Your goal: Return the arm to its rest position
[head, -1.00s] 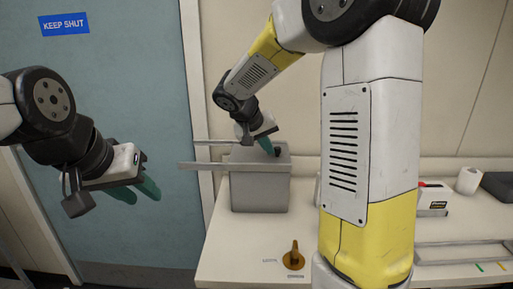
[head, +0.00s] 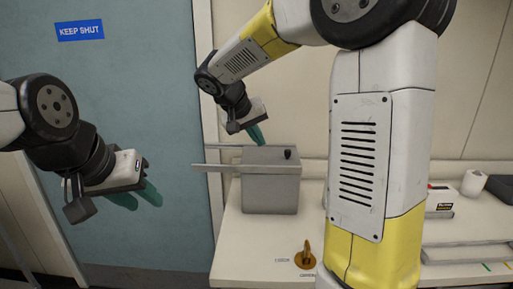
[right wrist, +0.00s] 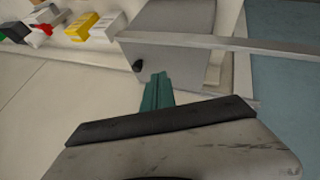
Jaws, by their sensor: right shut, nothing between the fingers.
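My right gripper (head: 255,134) hangs in the air above and left of the grey box (head: 262,189), with its green fingers pointing down. Its fingers (right wrist: 157,90) are together and empty in the right wrist view. A small black knob (head: 288,154) stands on top of the box, clear of the fingers; it also shows in the right wrist view (right wrist: 138,66). My left gripper (head: 136,198) is held in front of the blue-grey door, far from the bench, with its two green fingers apart and nothing visible between them.
Flat metal bars (head: 212,169) stick out left from the box. An orange-brown turn handle (head: 306,257) sits on the white bench (head: 240,240). A white roll (head: 473,183) and a dark case (head: 501,187) stand at the right. The blue-grey door (head: 150,80) is at left.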

